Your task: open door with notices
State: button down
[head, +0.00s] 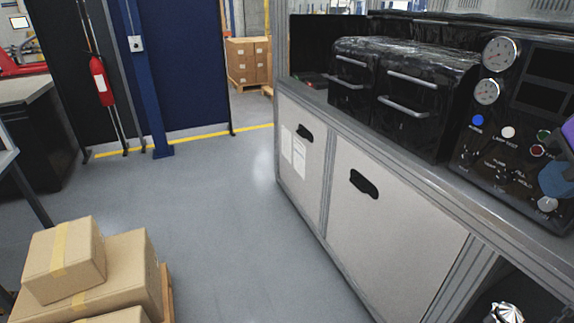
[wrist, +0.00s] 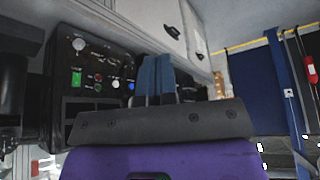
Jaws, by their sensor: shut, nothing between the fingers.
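The door with notices (head: 313,175) is the left of two pale grey doors in the cabinet front in the head view. White paper sheets (head: 294,152) are fixed to it, and a black handle (head: 304,132) is near its top. The door looks closed. In the wrist view, two black handles show near the top, the farther one (wrist: 199,55) small. My gripper (head: 553,180) is partly visible at the right edge of the head view, by the control panel and away from the door. In the wrist view, its blue fingers (wrist: 156,78) are together and empty.
A plain door (head: 385,225) with its own black handle is to the right. Black drawer units (head: 405,95) and a gauge panel (head: 505,120) stand on top. Cardboard boxes (head: 85,265) are at lower left. The grey floor (head: 225,200) before the doors is clear.

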aim_at(295, 158)
jog(key=u, duration=0.25)
jog(key=i+j, duration=0.15)
jog(key=i, duration=0.35)
jog(key=i+j, duration=0.2)
jog(key=i, duration=0.3)
jog(key=i+j, duration=0.15)
jog(key=i, duration=0.35)
jog(key=i+j, duration=0.15)
jog(key=i, duration=0.35)
jog(key=i+j, duration=0.2)
jog(key=i, duration=0.3)
jog(key=i+j, duration=0.15)
jog(key=i, duration=0.35)
jog(key=i+j, duration=0.15)
jog(key=i, duration=0.35)
